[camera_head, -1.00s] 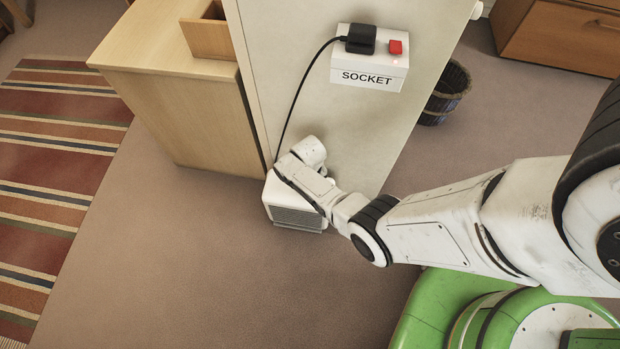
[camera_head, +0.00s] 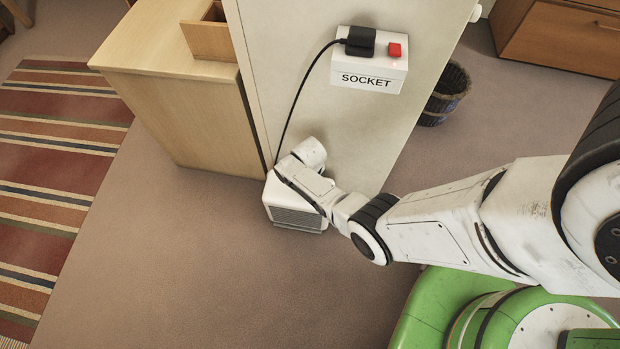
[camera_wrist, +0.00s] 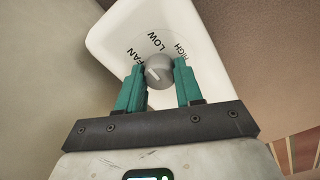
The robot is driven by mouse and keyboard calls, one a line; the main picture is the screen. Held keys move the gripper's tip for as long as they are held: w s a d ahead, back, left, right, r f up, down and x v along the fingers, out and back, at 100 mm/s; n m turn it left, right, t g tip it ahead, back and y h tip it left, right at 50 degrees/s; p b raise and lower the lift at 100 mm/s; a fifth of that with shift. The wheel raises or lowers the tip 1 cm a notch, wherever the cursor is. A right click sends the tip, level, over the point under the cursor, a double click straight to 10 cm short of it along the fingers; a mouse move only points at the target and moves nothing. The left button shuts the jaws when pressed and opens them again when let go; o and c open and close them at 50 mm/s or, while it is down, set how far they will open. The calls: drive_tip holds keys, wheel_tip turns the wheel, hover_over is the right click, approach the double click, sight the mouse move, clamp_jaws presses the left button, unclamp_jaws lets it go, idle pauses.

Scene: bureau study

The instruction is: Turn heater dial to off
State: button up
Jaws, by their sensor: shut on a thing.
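The heater (camera_head: 297,217) is a small white box with a grey front grille, standing on the floor by the white panel. My wrist hangs over its top in the head view and hides the dial there. In the wrist view, the heater's white top (camera_wrist: 108,38) carries the words FAN, LOW and HIGH around a round grey dial (camera_wrist: 158,70). A pale mark on the dial points to the lower left, away from LOW. No OFF label shows. My gripper (camera_wrist: 159,66) has its two green fingers on either side of the dial and is shut on it.
A black cord runs from the heater area up to a black plug (camera_head: 360,41) in the white socket box (camera_head: 392,80), which has a red switch (camera_head: 394,50). A wooden desk (camera_head: 190,115) stands left of the panel (camera_head: 355,135). A dark basket (camera_head: 446,95) is on the right. Open floor (camera_head: 220,270) lies in front.

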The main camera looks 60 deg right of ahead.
drive_tip(key=o, duration=1)
drive_tip(key=shift+o, duration=0.2)
wheel_tip(320, 180, up, 11)
drive_tip(key=p, duration=0.5)
drive_tip(key=shift+f+p, duration=0.15)
drive_tip(key=shift+p, duration=0.15)
drive_tip(key=shift+a, duration=0.1)
